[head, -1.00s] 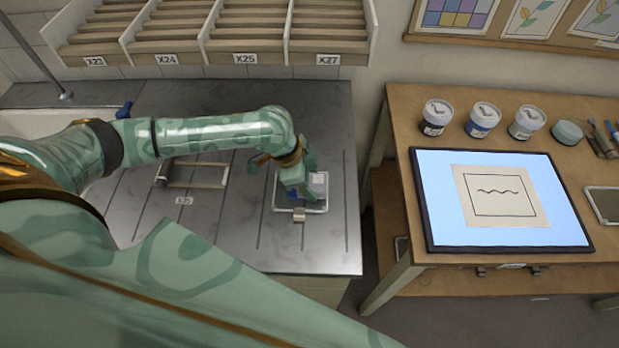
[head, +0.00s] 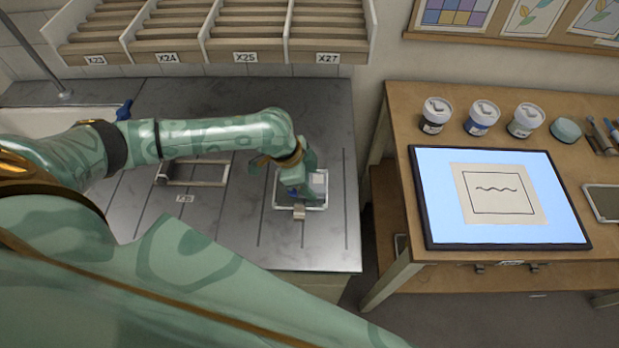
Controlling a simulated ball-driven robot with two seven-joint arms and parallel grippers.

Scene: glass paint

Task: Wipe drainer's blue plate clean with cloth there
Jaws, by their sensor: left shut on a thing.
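The small plate (head: 315,206), with a pale rim, lies on the grooved metal drainer with a clip at its front edge. Some blue shows on it beside the fingers. My left gripper (head: 296,188) reaches down over the plate from the left and is shut. A pale grey-white piece, which looks like the cloth (head: 319,182), is at the fingers on the plate's right side. The gripper hides much of the plate and the cloth, so how much blue is left under it cannot be told. My right gripper is not in view.
A slotted rack (head: 245,30) stands behind. To the right, beyond a gap, a wooden table holds a lit panel (head: 440,215), several jars and tools. The drainer's front is clear.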

